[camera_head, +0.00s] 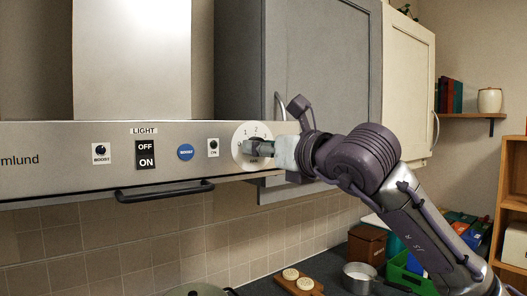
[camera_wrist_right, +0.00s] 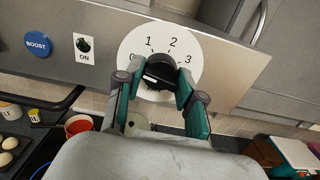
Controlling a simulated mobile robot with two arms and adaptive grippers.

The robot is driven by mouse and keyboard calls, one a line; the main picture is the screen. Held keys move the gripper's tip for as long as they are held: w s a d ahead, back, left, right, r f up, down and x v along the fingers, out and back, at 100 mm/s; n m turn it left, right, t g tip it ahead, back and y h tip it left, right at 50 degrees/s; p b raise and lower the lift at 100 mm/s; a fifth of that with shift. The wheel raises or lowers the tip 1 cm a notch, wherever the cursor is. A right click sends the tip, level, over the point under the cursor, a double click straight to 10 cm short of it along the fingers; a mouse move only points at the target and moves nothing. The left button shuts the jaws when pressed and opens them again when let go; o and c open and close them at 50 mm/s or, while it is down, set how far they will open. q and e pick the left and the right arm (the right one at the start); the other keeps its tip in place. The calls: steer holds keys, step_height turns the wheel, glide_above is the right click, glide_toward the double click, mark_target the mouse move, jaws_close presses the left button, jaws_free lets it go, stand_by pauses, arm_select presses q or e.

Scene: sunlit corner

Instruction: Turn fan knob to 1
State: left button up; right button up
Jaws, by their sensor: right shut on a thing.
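The fan knob (camera_wrist_right: 160,68) is black and sits on a round white dial (camera_wrist_right: 188,46) marked 0, 1, 2 and 3 in the right wrist view. The dial (camera_head: 243,132) is at the right end of the range hood's front panel in the head view. My right gripper (camera_wrist_right: 159,76) has its green fingers on both sides of the knob, shut on it. The right gripper (camera_head: 262,149) covers part of the knob in the head view. I cannot tell which number the knob points to. My left gripper is not in view.
The hood panel (camera_head: 60,143) also carries a black ON/OFF light switch (camera_head: 146,154), a blue badge (camera_head: 185,152) and small knobs. A black rail (camera_head: 165,191) runs below it. A grey cabinet (camera_head: 330,60) stands behind my right arm. A pot (camera_head: 360,277) is on the counter below.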

steer(key=shift+m+b, duration=4.2)
steer(key=shift+b, duration=0.8)
steer(key=o, duration=1.1)
steer(key=shift+o, duration=0.2)
steer(key=shift+s+d, duration=0.1)
steer(key=v, duration=1.2)
